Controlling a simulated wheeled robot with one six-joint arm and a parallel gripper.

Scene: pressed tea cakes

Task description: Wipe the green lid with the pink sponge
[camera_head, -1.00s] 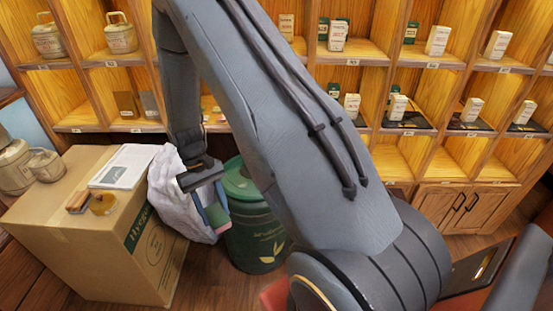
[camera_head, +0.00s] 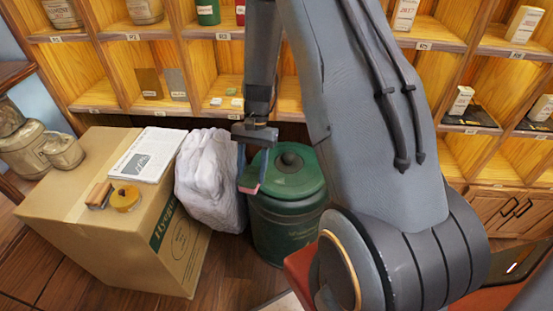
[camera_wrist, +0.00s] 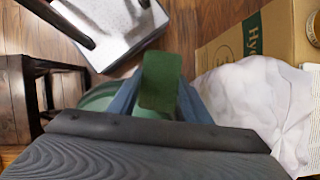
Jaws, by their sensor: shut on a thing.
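The green lid (camera_head: 300,182) sits on a dark green canister (camera_head: 285,228) on the floor, with a dark round knob in its middle. Part of the lid's rim shows in the wrist view (camera_wrist: 97,98). My gripper (camera_head: 248,178) is shut on the sponge at the left edge of the lid. The sponge shows a pink end (camera_head: 250,189) in the head view and a green face (camera_wrist: 160,80) between the fingers in the wrist view. I cannot tell whether the sponge touches the lid.
A white sack (camera_head: 208,180) stands close left of the canister. A cardboard box (camera_head: 150,245) further left bears a newspaper (camera_head: 150,154), a tape roll and a wooden-handled tool. Wooden shelves (camera_head: 195,112) stand behind. Wood floor shows in front.

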